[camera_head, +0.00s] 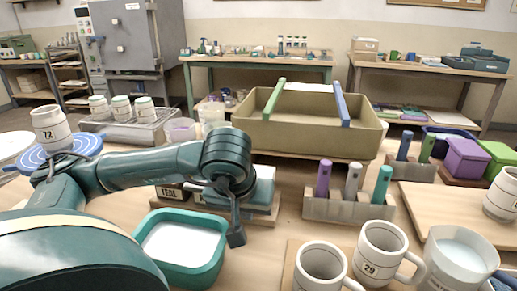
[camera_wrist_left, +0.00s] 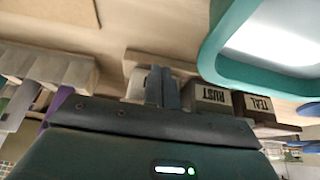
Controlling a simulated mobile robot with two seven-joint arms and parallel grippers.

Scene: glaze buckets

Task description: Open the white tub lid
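An open teal tub (camera_head: 184,262) with white contents stands on the table at the front, and its rim shows in the left wrist view (camera_wrist_left: 222,62). I cannot make out a tub marked white. Behind it, a pale blue-white block or tub (camera_head: 264,187) sits on a board, partly hidden by my left arm. My left gripper (camera_head: 236,238) points down just right of the teal tub, apart from it. In the left wrist view its two grey-blue fingers (camera_wrist_left: 163,88) look closed together with nothing between them. My right gripper is not in view.
Labels TEAL (camera_head: 171,192) and RUST (camera_wrist_left: 211,94) are on the board. A grey holder (camera_head: 349,211) with coloured sticks stands right. Mugs (camera_head: 382,252) and a translucent bucket (camera_head: 460,260) fill the front right. A large tan crate (camera_head: 308,138) stands behind. Purple (camera_head: 466,158) and green tubs (camera_head: 498,160) are far right.

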